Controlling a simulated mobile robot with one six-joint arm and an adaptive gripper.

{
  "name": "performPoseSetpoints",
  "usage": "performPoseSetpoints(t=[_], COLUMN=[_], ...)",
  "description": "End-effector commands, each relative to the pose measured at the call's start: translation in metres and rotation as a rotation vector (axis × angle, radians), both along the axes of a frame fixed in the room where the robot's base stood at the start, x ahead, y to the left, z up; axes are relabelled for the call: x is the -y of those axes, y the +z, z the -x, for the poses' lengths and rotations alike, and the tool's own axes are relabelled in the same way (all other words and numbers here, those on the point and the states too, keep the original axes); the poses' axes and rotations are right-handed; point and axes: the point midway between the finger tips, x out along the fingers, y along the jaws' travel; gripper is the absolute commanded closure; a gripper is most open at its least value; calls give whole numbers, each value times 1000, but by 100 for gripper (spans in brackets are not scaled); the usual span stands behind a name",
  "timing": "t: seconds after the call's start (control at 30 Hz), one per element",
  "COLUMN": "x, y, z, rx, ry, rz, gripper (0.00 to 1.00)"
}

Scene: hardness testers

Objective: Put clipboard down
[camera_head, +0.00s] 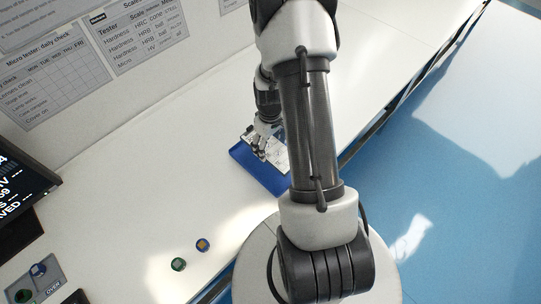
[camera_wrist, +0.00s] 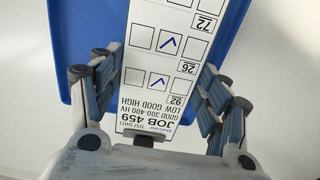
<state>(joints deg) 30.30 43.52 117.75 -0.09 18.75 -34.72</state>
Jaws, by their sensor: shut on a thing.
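The clipboard (camera_head: 274,152) carries a white sheet marked JOB 459 with ticked boxes; it fills the middle of the wrist view (camera_wrist: 165,60), its grey clip toward my palm. My gripper (camera_head: 260,150) is shut on the clipboard, with a finger at each long side in the wrist view (camera_wrist: 157,80). The clipboard lies over a blue tray (camera_head: 258,175), which shows behind it in the wrist view (camera_wrist: 80,25). The clip end reaches past the tray's edge. I cannot tell whether the clipboard touches the tray. My arm hides the tray's right side.
The white bench (camera_head: 130,190) is clear around the tray. A green-topped piece (camera_head: 178,264) and an orange-topped piece (camera_head: 203,245) lie at its front. Charts hang on the wall behind.

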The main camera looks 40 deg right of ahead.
Motion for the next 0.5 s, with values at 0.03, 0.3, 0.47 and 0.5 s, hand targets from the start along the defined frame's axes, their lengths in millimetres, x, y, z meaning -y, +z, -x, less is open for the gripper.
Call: performPoseSetpoints(t=[0.03,0.3,0.47,0.5], x=[0,0,0,0], y=[-9,-29,-55,-58], z=[0,0,0,0], rx=[0,0,-1,0], ry=[0,0,0,0], rz=[0,0,-1,0], gripper=[60,60,60,60])
